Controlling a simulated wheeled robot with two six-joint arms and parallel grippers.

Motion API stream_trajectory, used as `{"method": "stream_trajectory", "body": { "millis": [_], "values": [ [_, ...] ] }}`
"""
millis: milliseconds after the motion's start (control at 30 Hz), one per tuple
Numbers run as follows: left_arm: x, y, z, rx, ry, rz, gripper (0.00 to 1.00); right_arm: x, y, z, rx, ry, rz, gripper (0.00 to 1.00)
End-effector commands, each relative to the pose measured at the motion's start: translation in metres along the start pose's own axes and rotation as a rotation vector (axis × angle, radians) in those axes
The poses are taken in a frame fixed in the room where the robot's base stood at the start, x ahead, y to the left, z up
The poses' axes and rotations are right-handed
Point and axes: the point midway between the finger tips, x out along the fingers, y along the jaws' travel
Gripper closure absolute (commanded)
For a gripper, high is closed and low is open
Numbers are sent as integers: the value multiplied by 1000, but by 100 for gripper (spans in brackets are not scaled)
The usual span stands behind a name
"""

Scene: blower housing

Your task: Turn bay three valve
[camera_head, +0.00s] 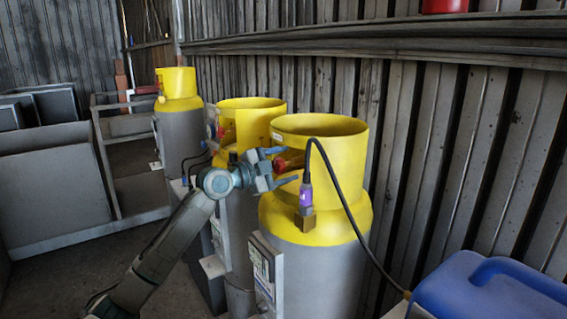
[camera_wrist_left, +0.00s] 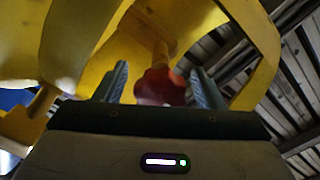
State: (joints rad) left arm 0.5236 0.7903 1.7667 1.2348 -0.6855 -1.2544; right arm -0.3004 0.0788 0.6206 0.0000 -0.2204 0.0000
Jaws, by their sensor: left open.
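A red valve knob (camera_wrist_left: 160,87) on a brass-coloured stem sits inside the yellow collar (camera_wrist_left: 232,20) of a gas cylinder in the left wrist view. In the head view the knob (camera_head: 281,163) shows partly behind my left gripper (camera_head: 286,167), at the nearest grey cylinder with a yellow top (camera_head: 318,125). My left gripper (camera_wrist_left: 161,78) is open, with one finger on each side of the knob. I see no clear contact. No bay number can be read. My right gripper is not in view.
A brass fitting with a purple connector (camera_head: 306,196) and black hose is on the nearest cylinder. Two more yellow-topped cylinders (camera_head: 250,104) (camera_head: 180,88) stand behind. A blue container (camera_head: 490,290) is at the lower right. A corrugated wall (camera_head: 440,160) closes off the right.

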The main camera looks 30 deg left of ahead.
Motion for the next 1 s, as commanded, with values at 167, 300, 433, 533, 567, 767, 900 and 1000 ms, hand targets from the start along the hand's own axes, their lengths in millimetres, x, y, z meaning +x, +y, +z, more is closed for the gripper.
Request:
{"method": "stream_trajectory", "body": {
  "millis": [167, 300, 433, 533, 567, 767, 900, 1000],
  "values": [
    [0, 0, 0, 0, 0, 0, 37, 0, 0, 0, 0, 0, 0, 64],
    [0, 0, 0, 0, 0, 0, 57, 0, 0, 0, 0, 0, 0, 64],
    [0, 0, 0, 0, 1, 0, 82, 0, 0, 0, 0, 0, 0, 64],
    [0, 0, 0, -1, 1, 0, 81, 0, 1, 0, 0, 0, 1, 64],
    [0, 0, 0, -2, 1, 0, 81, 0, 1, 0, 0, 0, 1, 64],
    [0, 1, 0, -39, 1, 0, 81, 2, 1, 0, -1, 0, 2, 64],
    [0, 1, 0, -106, 1, 0, 81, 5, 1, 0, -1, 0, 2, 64],
    [0, 1, 0, -176, 1, 0, 81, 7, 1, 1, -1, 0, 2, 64]
  ]
}}
